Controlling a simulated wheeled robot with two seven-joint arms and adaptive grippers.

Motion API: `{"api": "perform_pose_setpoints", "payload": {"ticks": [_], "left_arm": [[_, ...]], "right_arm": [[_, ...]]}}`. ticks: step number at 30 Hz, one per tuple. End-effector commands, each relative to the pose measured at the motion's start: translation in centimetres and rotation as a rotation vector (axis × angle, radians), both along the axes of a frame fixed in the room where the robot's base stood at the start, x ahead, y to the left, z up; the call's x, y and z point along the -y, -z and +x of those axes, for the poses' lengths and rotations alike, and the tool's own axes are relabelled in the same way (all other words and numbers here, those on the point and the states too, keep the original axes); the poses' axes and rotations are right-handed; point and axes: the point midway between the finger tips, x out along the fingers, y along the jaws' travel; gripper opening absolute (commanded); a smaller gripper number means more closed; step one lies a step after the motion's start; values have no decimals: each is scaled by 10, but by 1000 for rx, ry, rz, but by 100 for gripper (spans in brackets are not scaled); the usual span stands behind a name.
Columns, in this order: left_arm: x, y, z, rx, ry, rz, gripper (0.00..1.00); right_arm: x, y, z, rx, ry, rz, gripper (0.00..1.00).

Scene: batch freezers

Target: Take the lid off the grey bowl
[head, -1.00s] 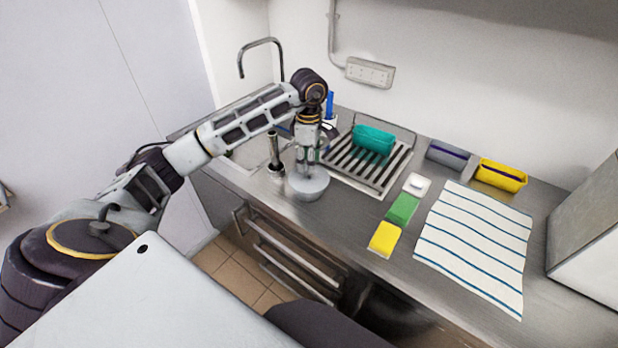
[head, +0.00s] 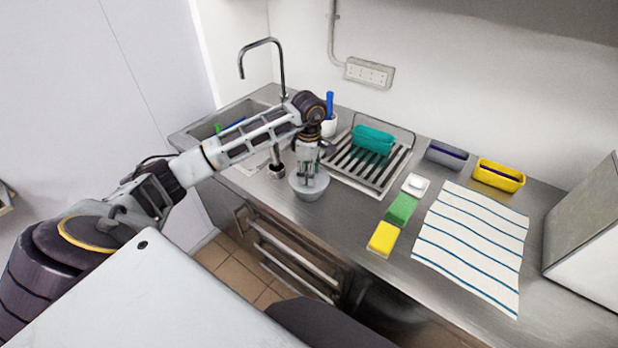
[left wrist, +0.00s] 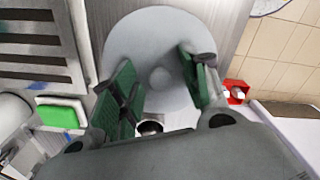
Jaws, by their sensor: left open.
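The grey bowl (head: 308,192) stands on the steel counter, left of the drying rack. Its round grey lid (left wrist: 140,40) fills the middle of the left wrist view, with a small round knob (left wrist: 160,77) at its centre. My left gripper (head: 311,181) points down over the bowl. In the left wrist view its two green-padded fingers (left wrist: 160,85) are spread, one on each side of the knob, not closed on it. Whether the fingertips touch the lid I cannot tell. My right gripper does not show.
The drying rack (head: 345,170) holds a teal container (head: 373,140). Green (head: 402,209) and yellow (head: 383,239) blocks lie to the right. A striped towel (head: 470,250) covers the right counter, with grey (head: 446,154) and yellow (head: 499,175) containers behind it. The sink (head: 225,125) is at left.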

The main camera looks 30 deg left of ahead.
Motion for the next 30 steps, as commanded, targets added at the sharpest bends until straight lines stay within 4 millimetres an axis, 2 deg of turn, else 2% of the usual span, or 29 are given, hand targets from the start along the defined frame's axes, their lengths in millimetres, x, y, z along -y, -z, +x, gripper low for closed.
{"api": "perform_pose_setpoints", "payload": {"ticks": [10,20,30], "left_arm": [[0,0,0,0,0,0,44],[0,0,0,0,0,0,2],[0,-1,0,0,0,0,0]], "right_arm": [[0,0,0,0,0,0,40],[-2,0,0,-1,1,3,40],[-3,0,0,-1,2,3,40]]}}
